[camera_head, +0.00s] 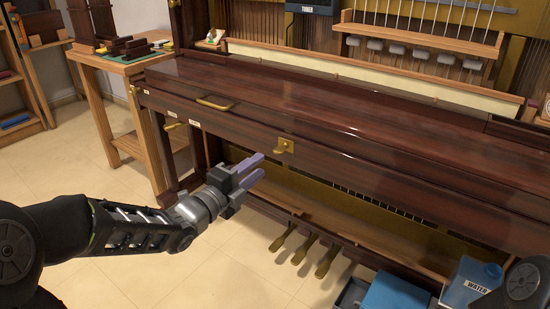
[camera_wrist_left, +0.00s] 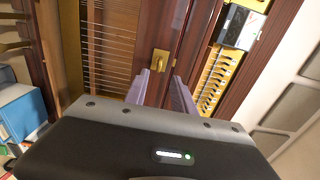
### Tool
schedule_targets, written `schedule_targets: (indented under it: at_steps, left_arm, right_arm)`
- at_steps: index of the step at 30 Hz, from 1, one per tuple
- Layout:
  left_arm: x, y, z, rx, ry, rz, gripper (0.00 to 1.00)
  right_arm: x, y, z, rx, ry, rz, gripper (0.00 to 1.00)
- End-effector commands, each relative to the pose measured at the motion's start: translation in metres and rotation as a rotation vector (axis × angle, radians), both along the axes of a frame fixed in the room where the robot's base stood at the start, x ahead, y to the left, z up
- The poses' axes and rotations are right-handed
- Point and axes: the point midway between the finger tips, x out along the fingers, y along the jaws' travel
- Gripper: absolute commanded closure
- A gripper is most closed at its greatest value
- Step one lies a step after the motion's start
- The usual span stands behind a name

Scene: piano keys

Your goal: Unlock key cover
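The key cover (camera_head: 330,115) is a closed dark red-brown wooden lid along the front of the piano. A brass lock plate with a small lever (camera_head: 285,147) sits on its front face. In the left wrist view the brass lock (camera_wrist_left: 160,60) shows just beyond the fingertips. My left gripper (camera_head: 254,171) has two purple fingers, apart and empty, slightly left of and below the lock, not visibly touching it. The fingers also show in the left wrist view. My right gripper is not in view; only a dark part of my arm may show at the bottom right.
A brass handle (camera_head: 215,103) is on the cover's left part. Brass pedals (camera_head: 300,249) stand below. A blue box (camera_head: 397,291) and a blue water container (camera_head: 470,284) are at the lower right. A wooden workbench (camera_head: 120,65) stands at the left. The floor between is clear.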

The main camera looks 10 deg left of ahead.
Motion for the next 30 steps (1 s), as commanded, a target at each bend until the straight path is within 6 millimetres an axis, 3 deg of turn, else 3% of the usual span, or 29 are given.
schedule_targets:
  at_steps: [5,18,30]
  left_arm:
    - [0.010,-0.004,-0.001,0.000,0.001,-0.002,0.69]
    - [0.067,-0.027,-0.002,0.000,0.002,0.000,0.69]
    - [0.072,-0.029,-0.001,-0.001,0.002,0.001,0.72]
  right_arm:
    - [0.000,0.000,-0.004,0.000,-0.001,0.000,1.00]
    - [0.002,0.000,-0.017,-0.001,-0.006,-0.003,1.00]
    - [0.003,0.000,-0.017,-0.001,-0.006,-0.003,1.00]
